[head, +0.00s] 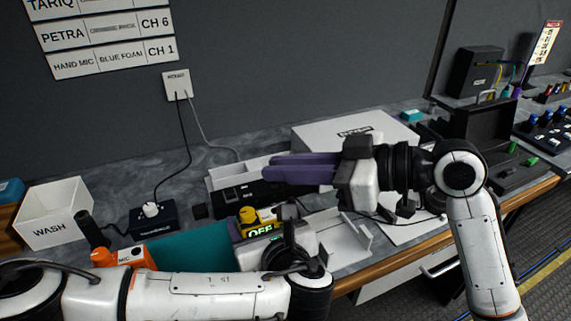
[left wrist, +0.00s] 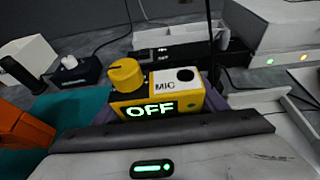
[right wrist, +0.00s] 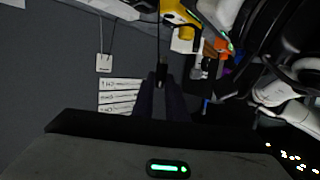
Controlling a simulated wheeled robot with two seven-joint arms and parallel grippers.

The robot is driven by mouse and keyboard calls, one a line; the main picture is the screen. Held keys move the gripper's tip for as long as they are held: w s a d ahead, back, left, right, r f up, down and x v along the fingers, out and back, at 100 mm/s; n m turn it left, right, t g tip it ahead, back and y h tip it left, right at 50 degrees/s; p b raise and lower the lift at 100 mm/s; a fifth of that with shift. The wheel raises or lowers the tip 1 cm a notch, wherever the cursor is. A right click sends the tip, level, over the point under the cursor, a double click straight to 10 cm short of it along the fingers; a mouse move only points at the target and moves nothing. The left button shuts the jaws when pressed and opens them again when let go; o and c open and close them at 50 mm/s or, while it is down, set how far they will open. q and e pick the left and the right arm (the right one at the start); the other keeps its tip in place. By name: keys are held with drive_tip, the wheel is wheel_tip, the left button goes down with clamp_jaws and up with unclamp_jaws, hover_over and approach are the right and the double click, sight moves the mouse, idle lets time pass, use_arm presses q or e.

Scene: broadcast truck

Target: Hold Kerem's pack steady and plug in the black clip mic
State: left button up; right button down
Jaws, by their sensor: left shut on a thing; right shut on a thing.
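Kerem's pack is a yellow box with a round knob and a lit OFF display; it shows in the head view (head: 248,214) and the left wrist view (left wrist: 165,98). Its white top plate (left wrist: 172,78) reads MIC beside a dark round socket, with nothing seen in it. My left gripper (head: 240,228) is shut on the pack, its purple fingers beside it. My right gripper (head: 270,172) is above and to the right of the pack, shut on a small black plug (right wrist: 161,74) with a thin cable. The plug is apart from the pack. The mic's clip end cannot be made out.
A WASH bin (head: 52,215) and a black box with a white plug (head: 152,213) stand at the left. A white case (head: 350,128) stands behind my right gripper; a white tray (head: 350,240) is right of the pack.

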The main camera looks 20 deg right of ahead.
drive_tip(key=shift+f, duration=2.35)
drive_tip(key=shift+f, duration=0.8)
drive_tip(key=shift+f, duration=0.3)
drive_tip(key=shift+f, duration=0.1)
drive_tip(key=c, duration=1.7)
unclamp_jaws()
drive_tip(key=v, duration=1.2)
drive_tip(key=shift+d, duration=0.1)
